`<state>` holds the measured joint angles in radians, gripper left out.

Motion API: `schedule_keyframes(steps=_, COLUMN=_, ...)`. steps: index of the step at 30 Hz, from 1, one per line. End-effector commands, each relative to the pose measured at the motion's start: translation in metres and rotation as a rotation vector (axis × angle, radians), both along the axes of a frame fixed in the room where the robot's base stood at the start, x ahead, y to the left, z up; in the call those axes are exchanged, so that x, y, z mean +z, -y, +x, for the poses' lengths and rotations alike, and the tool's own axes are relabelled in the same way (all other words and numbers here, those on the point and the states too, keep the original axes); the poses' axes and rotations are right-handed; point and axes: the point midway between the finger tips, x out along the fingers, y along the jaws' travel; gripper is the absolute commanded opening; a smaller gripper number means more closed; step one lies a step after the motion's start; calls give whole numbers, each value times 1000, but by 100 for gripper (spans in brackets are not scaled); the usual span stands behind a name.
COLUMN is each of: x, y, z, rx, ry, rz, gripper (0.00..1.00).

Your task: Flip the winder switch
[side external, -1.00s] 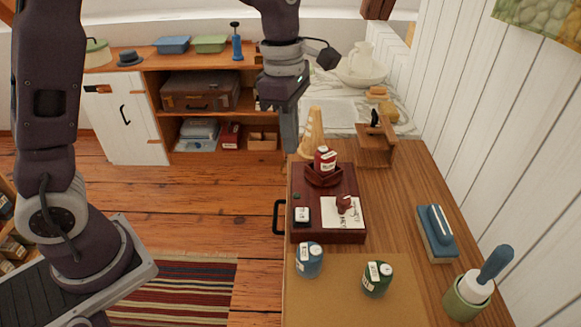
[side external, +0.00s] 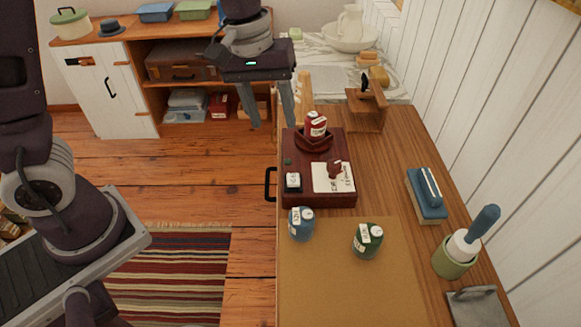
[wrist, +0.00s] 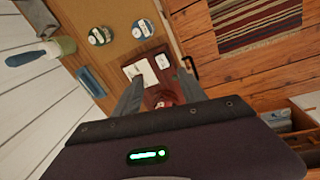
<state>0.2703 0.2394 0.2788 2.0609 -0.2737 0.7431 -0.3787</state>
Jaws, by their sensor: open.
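No part is clearly readable as a winder switch. A wooden stand (side external: 366,112) with a small black upright piece (side external: 364,82) stands at the back of the desk; whether that piece is the switch I cannot tell. A dark red-brown box (side external: 332,196) on the desk carries a red bottle (side external: 316,126) in a wooden holder, a stamp and a paper; a small dark green knob (side external: 287,161) shows at its left. My gripper (side external: 270,122) is open and empty, above and left of the box's far end. In the wrist view my gripper (wrist: 158,95) spreads over the box (wrist: 157,96).
A blue jar (side external: 301,224) and a green jar (side external: 367,241) stand in front of the box. A blue-backed brush (side external: 427,195) and a green pot (side external: 456,257) line the wall side. Floor left of the desk is open.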

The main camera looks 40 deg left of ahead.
Motion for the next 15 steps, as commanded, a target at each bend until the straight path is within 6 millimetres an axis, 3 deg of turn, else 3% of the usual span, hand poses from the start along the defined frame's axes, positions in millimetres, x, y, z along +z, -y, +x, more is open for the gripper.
schedule_keyframes(steps=1, x=-29, y=3, z=16, rx=49, ry=-50, rz=20, gripper=49)
schedule_keyframes(steps=3, x=-64, y=4, z=34, rx=122, ry=-91, rz=51, gripper=49)
schedule_keyframes(steps=6, x=-99, y=5, z=49, rx=189, ry=-124, rz=87, gripper=49)
schedule_keyframes(steps=15, x=-152, y=4, z=53, rx=221, ry=-142, rz=107, gripper=49)
